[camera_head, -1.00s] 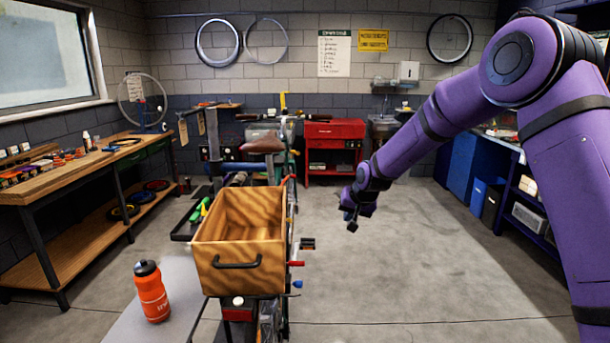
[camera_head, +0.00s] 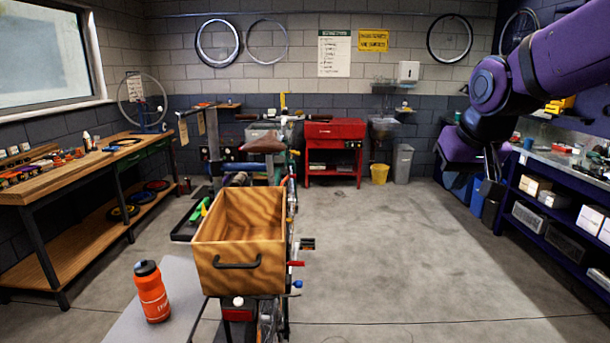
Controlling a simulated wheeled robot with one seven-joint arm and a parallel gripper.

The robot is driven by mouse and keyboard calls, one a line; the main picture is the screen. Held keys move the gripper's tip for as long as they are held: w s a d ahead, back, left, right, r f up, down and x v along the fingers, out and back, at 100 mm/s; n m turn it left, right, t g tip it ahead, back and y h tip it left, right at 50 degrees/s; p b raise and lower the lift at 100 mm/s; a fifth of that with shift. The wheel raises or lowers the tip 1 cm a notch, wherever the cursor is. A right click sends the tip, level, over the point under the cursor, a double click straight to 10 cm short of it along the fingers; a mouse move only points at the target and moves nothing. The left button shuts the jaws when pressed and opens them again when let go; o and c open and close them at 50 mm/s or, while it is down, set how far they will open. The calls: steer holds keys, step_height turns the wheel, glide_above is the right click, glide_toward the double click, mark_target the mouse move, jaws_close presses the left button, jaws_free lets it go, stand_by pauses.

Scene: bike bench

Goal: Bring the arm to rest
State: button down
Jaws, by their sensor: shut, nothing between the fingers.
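My purple arm reaches in from the upper right, folded at the elbow. My gripper (camera_head: 493,188) points down at the right, in front of the blue bins and the right-hand shelf unit. It is small and dark here; it is shut and empty. It is apart from the bike (camera_head: 262,310) and the wooden crate (camera_head: 240,281), which stand left of centre.
An orange bottle (camera_head: 152,291) stands on a pale surface (camera_head: 180,285) at the lower left. A workbench (camera_head: 60,180) runs along the left. The shelf unit (camera_head: 560,225) is close to my gripper. The middle floor (camera_head: 390,240) is clear.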

steer(key=s+d, duration=0.2)
steer(key=s, duration=0.8)
steer(key=s+d, duration=0.2)
steer(key=s, duration=0.8)
steer(key=shift+d+f, duration=0.2)
steer(key=shift+f, duration=0.15)
